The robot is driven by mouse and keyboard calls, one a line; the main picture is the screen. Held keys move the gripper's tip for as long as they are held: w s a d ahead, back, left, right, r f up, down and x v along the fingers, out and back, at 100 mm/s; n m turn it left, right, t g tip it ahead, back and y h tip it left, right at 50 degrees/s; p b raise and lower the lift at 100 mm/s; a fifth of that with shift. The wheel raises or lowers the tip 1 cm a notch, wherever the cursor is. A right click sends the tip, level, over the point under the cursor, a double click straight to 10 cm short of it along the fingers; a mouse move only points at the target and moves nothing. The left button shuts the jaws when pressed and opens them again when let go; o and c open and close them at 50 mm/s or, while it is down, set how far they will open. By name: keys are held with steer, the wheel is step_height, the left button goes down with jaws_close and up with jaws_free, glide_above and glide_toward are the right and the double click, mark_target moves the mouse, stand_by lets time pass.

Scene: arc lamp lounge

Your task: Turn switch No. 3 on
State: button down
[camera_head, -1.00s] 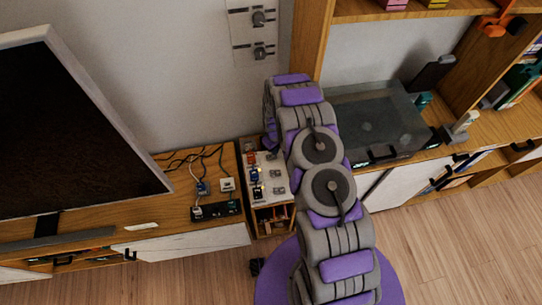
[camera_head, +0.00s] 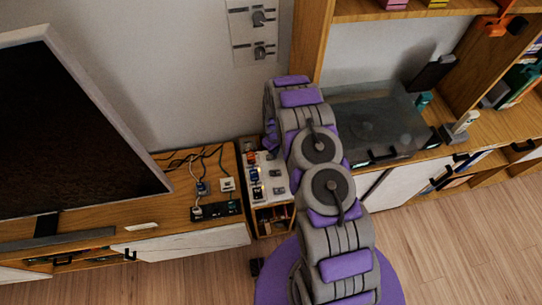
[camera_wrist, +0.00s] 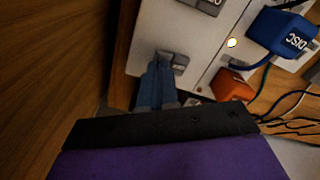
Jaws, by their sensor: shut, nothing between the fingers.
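A pale switch panel (camera_head: 270,207) with grey switches and coloured plugs stands between the TV cabinet and the shelf. In the wrist view, one grey switch (camera_wrist: 180,62) sits near the panel's edge and another grey switch (camera_wrist: 207,4) is cut off at the top. My gripper (camera_wrist: 163,62) has its blue fingers together, with the tips at or very close to the nearer switch; contact cannot be told. Nothing is held. No switch number is readable. A small light (camera_wrist: 232,43) glows beside the switches. In the head view my arm hides part of the panel.
A blue plug marked DISC (camera_wrist: 285,35) and an orange plug (camera_wrist: 232,84) stand close to my fingers, with cables at the right. A TV (camera_head: 70,120) stands left, a clear-lidded turntable (camera_head: 375,125) right. Another panel (camera_head: 244,50) hangs on the wall.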

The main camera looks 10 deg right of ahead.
steer(key=shift+f, duration=0.7)
stand_by(0.4)
steer(key=shift+r+p, duration=0.8)
steer(key=shift+r, duration=2.7)
steer(key=shift+r, duration=0.2)
steer(key=s+r+m, duration=0.1)
steer(key=s+r, duration=0.3)
steer(key=r, duration=0.6)
steer(key=s+r+m, duration=0.1)
steer(key=s+r, duration=0.4)
steer(key=r, duration=0.6)
steer(key=s+r+m, duration=0.1)
steer(key=s+r, duration=0.3)
steer(key=r, duration=0.6)
steer(key=s+r+m, duration=0.1)
steer(key=s+r, duration=0.3)
steer(key=s, duration=0.5)
steer(key=s+r+m+g, duration=0.1)
steer(key=s+r, duration=0.3)
steer(key=s, duration=0.6)
steer(key=s+r+m, duration=0.1)
steer(key=s+r, duration=0.3)
steer(key=s, duration=0.6)
steer(key=shift+r+g, duration=0.2)
steer(key=shift+g, duration=0.2)
